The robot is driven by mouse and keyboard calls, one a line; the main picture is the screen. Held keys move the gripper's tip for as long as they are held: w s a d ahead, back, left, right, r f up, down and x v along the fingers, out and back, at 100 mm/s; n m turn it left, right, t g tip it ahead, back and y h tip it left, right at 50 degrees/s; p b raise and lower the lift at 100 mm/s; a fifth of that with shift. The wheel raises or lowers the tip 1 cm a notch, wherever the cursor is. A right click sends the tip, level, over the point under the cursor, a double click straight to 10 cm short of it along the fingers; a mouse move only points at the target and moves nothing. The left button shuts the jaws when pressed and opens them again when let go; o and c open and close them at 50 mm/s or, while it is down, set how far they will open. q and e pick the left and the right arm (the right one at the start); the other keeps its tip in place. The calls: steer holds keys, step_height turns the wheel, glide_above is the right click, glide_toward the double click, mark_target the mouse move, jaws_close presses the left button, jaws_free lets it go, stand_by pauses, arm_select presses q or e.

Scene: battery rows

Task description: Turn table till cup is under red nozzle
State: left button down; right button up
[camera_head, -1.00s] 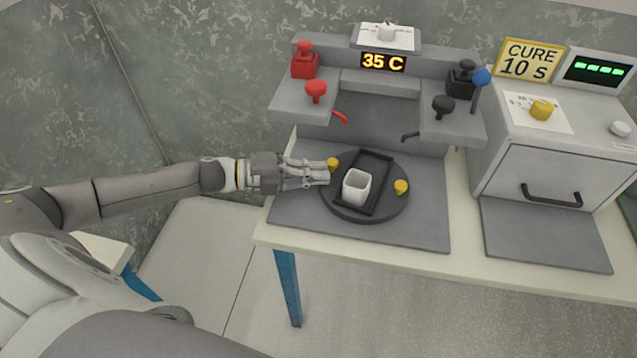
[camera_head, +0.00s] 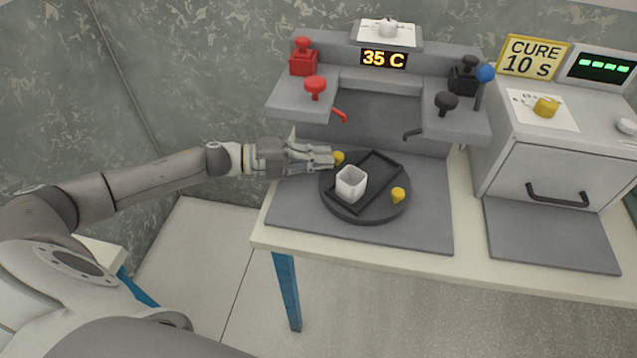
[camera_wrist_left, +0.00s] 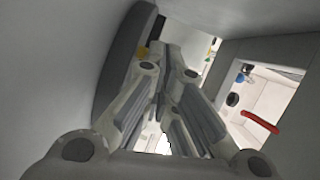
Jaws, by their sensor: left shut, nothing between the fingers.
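A white square cup (camera_head: 350,184) stands upright in a black tray on the dark round turntable (camera_head: 365,213), at its left front. Two yellow knobs stick up from the turntable, one at the back left (camera_head: 338,157) and one at the right (camera_head: 398,194). The red nozzle (camera_head: 339,115) is above and behind the turntable; it also shows in the left wrist view (camera_wrist_left: 260,122). The cup is in front of it, not under it. My left gripper (camera_head: 331,158) is shut and empty, its fingertips at the back left knob; I cannot tell if they touch. My right gripper is not in view.
A dark nozzle (camera_head: 412,134) is at the right of the dispenser. Red (camera_head: 315,86) and black (camera_head: 446,102) knobs stand on its ledges. An oven with a black handle (camera_head: 557,195) stands to the right. The grey mat in front of the turntable is clear.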

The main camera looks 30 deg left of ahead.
arm_select(q)
steer(key=shift+w+d, duration=0.1)
steer(key=shift+w, duration=1.15)
steer(key=shift+w+d, duration=0.3)
steer(key=shift+w, duration=0.6)
steer(key=shift+w+d, duration=0.3)
steer(key=shift+w, duration=0.55)
stand_by(0.8)
